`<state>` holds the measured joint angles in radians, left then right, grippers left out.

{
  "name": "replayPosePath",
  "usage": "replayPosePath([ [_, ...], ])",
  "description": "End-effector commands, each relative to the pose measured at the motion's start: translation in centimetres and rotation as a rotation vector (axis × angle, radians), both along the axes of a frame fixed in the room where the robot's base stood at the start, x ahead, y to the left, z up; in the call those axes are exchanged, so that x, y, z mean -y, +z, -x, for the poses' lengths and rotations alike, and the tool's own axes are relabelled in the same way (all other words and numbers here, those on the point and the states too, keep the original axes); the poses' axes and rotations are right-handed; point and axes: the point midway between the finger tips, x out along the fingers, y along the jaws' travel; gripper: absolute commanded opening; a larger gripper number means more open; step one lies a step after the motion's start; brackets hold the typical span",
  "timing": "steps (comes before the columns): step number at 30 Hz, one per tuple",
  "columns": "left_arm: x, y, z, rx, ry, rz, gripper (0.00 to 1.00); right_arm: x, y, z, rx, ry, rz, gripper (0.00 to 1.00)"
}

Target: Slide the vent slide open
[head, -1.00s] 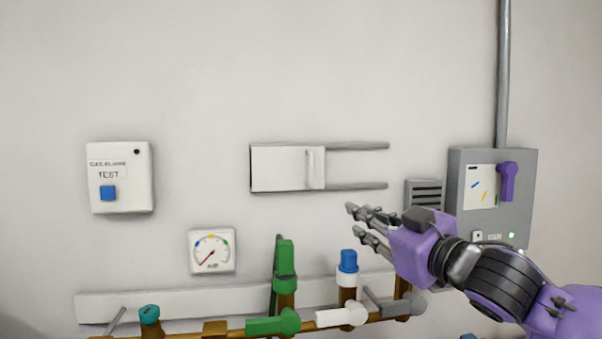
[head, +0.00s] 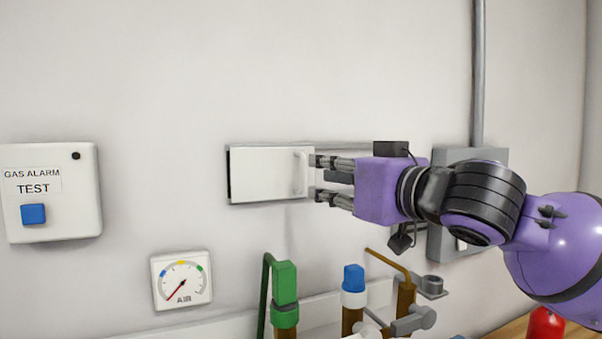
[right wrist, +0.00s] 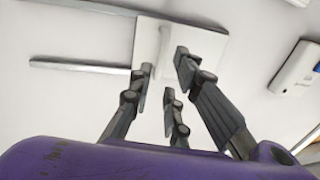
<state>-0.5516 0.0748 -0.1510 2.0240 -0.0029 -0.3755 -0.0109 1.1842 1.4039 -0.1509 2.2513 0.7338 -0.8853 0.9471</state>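The vent slide is a white rectangular plate (head: 262,173) on the wall with an upright handle (head: 300,173) near its right edge. It sits at the left end of two horizontal rails, and a dark strip shows along its left edge. My right gripper (head: 318,180) is just right of the handle, its fingers pointing left. In the right wrist view the fingers (right wrist: 165,80) are spread apart, with the plate (right wrist: 205,45) and the handle (right wrist: 164,50) just beyond the tips. The handle is not clearly between them. My left gripper is not in view.
A gas alarm box (head: 50,192) is on the wall at left, with an air gauge (head: 181,281) below the slide. Green (head: 284,285) and blue-capped (head: 353,285) valves stand below my right gripper. A grey box (head: 480,245) is behind my right arm.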

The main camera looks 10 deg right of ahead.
Motion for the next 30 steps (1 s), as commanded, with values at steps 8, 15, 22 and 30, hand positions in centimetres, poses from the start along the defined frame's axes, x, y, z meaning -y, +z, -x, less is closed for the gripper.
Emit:
replayPosePath([
  [8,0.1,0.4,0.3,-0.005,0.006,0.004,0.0,-1.9,0.3,-4.1,0.004,0.004,0.001,0.17],
  [15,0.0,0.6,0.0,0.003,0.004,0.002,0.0,-2.6,0.1,-6.1,0.002,0.002,0.003,0.17],
  [22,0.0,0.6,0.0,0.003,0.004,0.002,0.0,-2.7,0.0,-6.3,0.003,0.001,0.004,0.17],
  [30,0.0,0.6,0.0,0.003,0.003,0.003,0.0,-2.7,0.0,-6.2,0.003,0.002,0.004,0.0],
])
